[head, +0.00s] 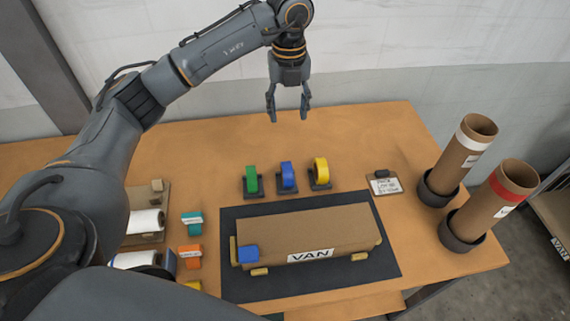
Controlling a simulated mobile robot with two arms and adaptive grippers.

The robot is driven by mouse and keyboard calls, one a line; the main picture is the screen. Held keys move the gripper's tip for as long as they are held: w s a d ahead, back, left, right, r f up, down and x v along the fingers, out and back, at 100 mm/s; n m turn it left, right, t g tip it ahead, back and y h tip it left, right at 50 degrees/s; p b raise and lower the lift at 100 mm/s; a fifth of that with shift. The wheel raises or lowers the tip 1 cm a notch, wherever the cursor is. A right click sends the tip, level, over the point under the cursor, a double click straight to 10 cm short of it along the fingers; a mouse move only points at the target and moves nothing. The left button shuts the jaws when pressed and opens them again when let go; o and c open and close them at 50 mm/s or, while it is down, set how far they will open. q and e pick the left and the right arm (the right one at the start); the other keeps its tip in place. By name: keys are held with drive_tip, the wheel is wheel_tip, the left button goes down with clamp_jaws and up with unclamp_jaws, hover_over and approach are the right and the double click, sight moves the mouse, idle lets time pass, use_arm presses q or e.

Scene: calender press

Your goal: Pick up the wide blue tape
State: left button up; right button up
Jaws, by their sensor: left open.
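A blue tape roll (287,175) stands upright in a small dark holder on the table, between a green tape roll (252,180) and a yellow tape roll (320,171). My left gripper (288,115) points down with its two fingers spread and nothing between them. In the picture it is above the blue roll and apart from it. A separate blue piece (248,254) lies at the left end of the cardboard box. I cannot tell the blue roll's width exactly. My right gripper is not in view.
The long cardboard box marked VAN (320,226) lies on a dark mat (385,264). Two cardboard tubes (463,155) stand in dark cups at the right. A small clipboard (384,186) lies right of the rolls. Teal (191,222) and orange items (189,252) sit left of the mat.

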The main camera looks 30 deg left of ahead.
use_arm(q)
drive_tip(key=f, duration=0.1)
drive_tip(key=b, duration=1)
hover_over(287, 166)
wheel_tip(287, 166, down, 9)
wheel_tip(287, 166, down, 8)
drive_tip(key=shift+d+f+p, duration=0.1)
drive_tip(key=shift+f+p, duration=0.05)
drive_tip(key=shift+p, duration=0.8)
drive_tip(key=shift+f+p, duration=0.4)
drive_tip(key=shift+f, duration=0.1)
wheel_tip(287, 166, down, 4)
drive_tip(key=shift+r+p, duration=0.15)
drive_tip(key=shift+p, duration=0.6)
drive_tip(key=shift+f, duration=0.4)
clamp_jaws()
